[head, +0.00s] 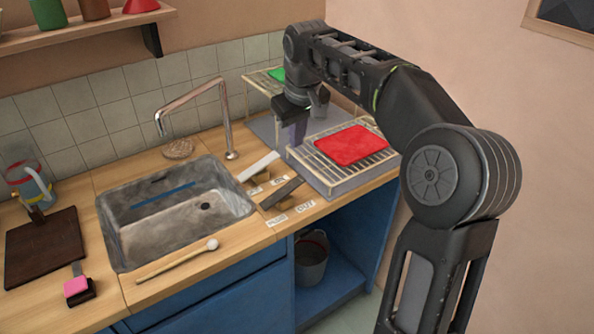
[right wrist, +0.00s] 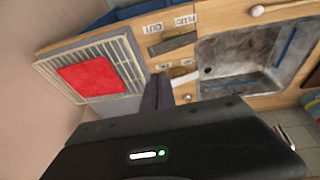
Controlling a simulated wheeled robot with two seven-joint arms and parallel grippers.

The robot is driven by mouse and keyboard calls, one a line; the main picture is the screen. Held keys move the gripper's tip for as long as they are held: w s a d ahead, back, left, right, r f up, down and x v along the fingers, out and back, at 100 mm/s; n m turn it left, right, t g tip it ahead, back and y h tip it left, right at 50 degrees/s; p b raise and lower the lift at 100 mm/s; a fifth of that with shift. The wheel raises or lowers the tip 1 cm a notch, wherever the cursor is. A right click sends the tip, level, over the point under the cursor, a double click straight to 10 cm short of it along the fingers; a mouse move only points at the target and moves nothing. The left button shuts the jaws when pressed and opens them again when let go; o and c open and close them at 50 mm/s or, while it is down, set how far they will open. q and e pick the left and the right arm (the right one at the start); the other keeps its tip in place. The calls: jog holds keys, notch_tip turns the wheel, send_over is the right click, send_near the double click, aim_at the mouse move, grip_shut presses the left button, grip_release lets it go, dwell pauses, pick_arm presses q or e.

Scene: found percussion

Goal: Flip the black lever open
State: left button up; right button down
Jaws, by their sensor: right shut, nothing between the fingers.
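The black lever (head: 282,193), dark grey in this light, lies slanted on the wooden counter just right of the sink, with small printed labels beside it. In the right wrist view the lever (right wrist: 173,43) lies beyond the fingertips. A white lever (head: 258,166) sits behind it and also shows in the right wrist view (right wrist: 186,77). My right gripper (head: 294,128) is shut and empty, pointing down behind the levers near the dish rack. Its fingers (right wrist: 157,90) are apart from the black lever. My left gripper is not in view.
A wire rack (head: 325,180) with a red board (head: 350,145) stands close right of the levers. The sink (head: 140,240) and tall tap (head: 228,120) are to the left. A wooden mallet (head: 180,260) lies along the front edge. A bucket (head: 311,262) stands below.

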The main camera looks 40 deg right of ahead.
jog(key=p, duration=0.1)
send_near(297, 179)
jog(key=x, duration=0.5)
jog(key=shift+w+a, duration=0.2)
jog(key=shift+d+f, duration=0.2)
jog(key=shift+f, duration=0.4)
jog(key=shift+p, duration=0.3)
